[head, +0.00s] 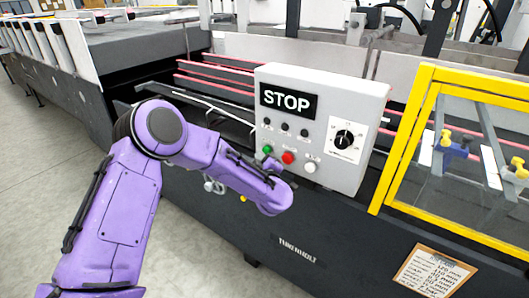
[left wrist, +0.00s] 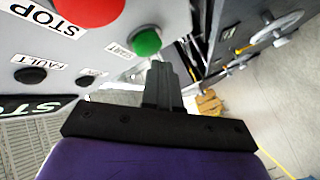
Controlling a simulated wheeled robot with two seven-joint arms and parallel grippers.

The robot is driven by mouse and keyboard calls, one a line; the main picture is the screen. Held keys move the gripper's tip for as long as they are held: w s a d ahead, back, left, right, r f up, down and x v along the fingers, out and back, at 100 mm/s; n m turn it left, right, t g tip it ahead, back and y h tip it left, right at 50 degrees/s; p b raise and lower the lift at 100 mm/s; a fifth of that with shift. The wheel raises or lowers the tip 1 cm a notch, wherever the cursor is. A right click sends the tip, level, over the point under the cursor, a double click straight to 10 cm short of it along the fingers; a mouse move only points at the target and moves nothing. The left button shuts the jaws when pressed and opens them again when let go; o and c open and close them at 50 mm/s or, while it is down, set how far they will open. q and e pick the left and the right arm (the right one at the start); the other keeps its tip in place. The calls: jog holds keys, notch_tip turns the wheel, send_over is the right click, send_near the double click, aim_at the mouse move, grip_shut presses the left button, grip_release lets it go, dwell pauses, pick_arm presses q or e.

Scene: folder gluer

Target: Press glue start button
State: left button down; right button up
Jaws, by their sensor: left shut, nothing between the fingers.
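The green start button (head: 267,149) is on the light grey control box (head: 262,82), left of a red button (head: 289,157) and a white one (head: 310,167). In the left wrist view the green button (left wrist: 146,41) has a START label beside it. My left gripper (left wrist: 161,68) is shut and empty, its dark fingertips just below the green button in that picture. I cannot tell whether they touch it. In the head view my purple left arm reaches to the box's lower left, and its fingertips are not clear. My right gripper is not in view.
The box also carries a STOP display (head: 288,99), small dark lamps and a black rotary knob (head: 344,139). The red stop button (left wrist: 88,8) is close to the green one. A yellow-framed guard (head: 402,142) stands right of the box. Grey floor is open at lower left.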

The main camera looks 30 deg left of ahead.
pick_arm(q)
jog(key=shift+w, duration=0.7)
dwell(0.6)
jog(key=shift+s, duration=0.9)
jog(key=s+p, duration=0.2)
jog(key=s, duration=0.3)
jog(key=shift+a, duration=0.2)
dwell(0.7)
